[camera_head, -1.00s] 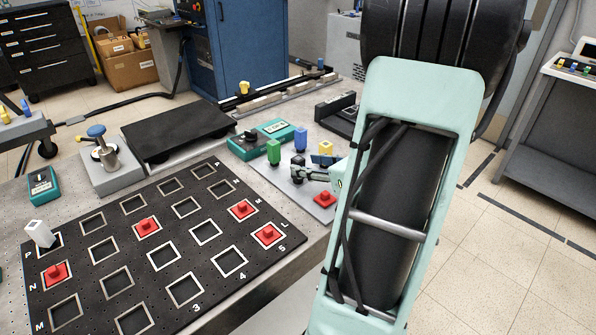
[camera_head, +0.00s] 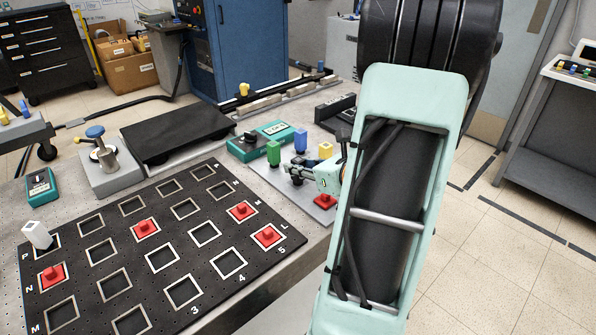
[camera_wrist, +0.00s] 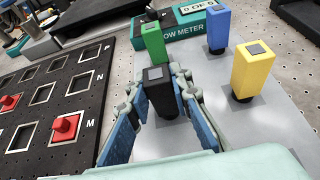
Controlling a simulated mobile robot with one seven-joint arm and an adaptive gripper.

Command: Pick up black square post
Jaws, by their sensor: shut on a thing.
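The black square post (camera_wrist: 160,94) stands upright between the two fingers of my gripper (camera_wrist: 157,82) in the wrist view. The fingers are shut on it, one on its left and one on its right. It appears at or just above the grey plate; any gap under it cannot be told. In the head view my gripper (camera_head: 296,169) is small and sits over the grey plate, among the colored posts. The post is hard to make out there.
Green (camera_wrist: 153,42), blue (camera_wrist: 218,31) and yellow (camera_wrist: 253,69) posts stand close by on the grey plate (camera_wrist: 230,125). A teal flow meter (camera_wrist: 185,20) lies behind. The black grid board (camera_head: 165,235) with several red pieces is at left.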

